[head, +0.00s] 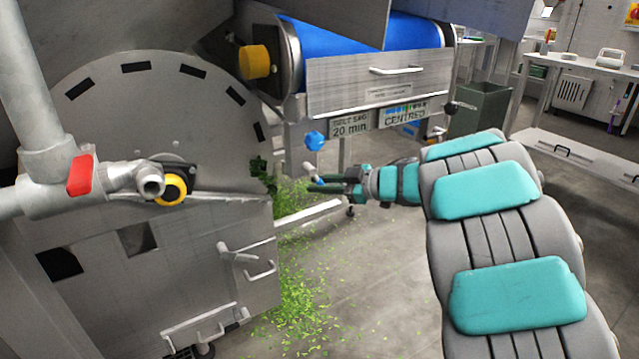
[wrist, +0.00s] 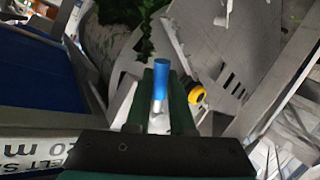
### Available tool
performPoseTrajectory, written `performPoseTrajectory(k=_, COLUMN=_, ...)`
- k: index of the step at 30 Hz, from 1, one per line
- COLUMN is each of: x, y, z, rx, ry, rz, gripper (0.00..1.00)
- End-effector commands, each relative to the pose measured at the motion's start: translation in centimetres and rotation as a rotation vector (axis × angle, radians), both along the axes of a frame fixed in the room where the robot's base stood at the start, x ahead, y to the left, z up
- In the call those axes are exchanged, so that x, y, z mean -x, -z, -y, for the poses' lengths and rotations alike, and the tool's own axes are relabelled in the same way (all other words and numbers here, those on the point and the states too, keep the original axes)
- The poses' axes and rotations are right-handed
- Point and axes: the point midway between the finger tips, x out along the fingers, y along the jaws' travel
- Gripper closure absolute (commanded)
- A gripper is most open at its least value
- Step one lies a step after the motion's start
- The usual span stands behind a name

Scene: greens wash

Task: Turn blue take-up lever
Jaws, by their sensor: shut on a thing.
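The blue take-up lever (wrist: 160,80) shows in the wrist view as a blue cylinder on a pale metal rod, between the two dark green fingers of my gripper (wrist: 161,97). My gripper is shut on it. In the head view, my gripper (head: 328,185) reaches left beneath the belt conveyor, and only a small blue part of the lever (head: 319,181) shows at its fingertips. The fingers hide the rest of the lever.
The drum machine (head: 160,130) stands close on the left. Green scraps (head: 300,300) litter the floor. Open floor lies below my arm.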

Motion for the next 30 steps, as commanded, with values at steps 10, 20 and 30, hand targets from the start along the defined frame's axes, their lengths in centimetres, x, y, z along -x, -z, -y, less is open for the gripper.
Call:
performPoseTrajectory(k=10, x=-0.02, y=0.02, z=0.05, rx=0.001, ry=0.001, rz=0.001, gripper=0.77)
performPoseTrajectory(k=20, x=-0.01, y=-0.02, z=0.01, rx=0.000, ry=0.001, rz=0.001, gripper=0.49)
performPoseTrajectory(k=30, x=-0.01, y=-0.05, z=-0.03, rx=-0.004, ry=0.000, rz=0.000, gripper=0.49)
